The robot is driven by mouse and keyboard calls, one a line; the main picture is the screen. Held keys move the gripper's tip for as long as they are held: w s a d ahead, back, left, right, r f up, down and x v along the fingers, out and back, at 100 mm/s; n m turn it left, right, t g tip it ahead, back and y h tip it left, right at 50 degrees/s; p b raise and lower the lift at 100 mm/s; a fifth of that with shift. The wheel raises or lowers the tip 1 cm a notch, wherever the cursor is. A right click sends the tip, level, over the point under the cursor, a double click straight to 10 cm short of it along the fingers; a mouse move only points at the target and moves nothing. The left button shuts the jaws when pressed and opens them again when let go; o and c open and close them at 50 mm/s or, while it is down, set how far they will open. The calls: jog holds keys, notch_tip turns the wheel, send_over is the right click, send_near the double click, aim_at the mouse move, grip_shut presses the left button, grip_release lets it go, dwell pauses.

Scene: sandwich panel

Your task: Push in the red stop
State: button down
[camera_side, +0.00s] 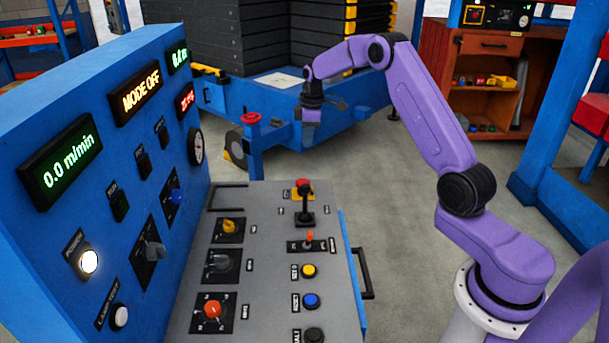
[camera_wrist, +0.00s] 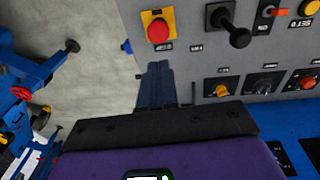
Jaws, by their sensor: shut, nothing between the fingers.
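The red stop (camera_wrist: 158,31) is a round red mushroom button on a yellow plate, near the top middle of the wrist view. In the side view the red stop (camera_side: 303,183) is at the far end of the grey console top, partly behind a black joystick. My gripper (camera_wrist: 157,68) is shut and empty; its dark fingers show just below the button in the wrist view, apart from it. In the side view my gripper (camera_side: 311,115) hangs well above the console's far end. Its fingertips are too small there to make out.
The black joystick (camera_wrist: 231,26) stands up right of the stop. A yellow knob (camera_side: 230,226), grey knob (camera_side: 219,262) and red-orange knob (camera_side: 212,309) line the console's left side. A blue upright panel (camera_side: 60,215) rises at left. A red handwheel (camera_side: 251,118) stands behind.

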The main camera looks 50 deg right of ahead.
aim_at(304, 181)
jog(key=shift+d, duration=0.1)
jog(key=shift+f, duration=0.1)
jog(key=f, duration=0.4)
jog(key=w+f, duration=0.1)
jog(key=f, duration=0.8)
jog(key=shift+w+f, duration=0.3)
jog(key=shift+f, duration=0.1)
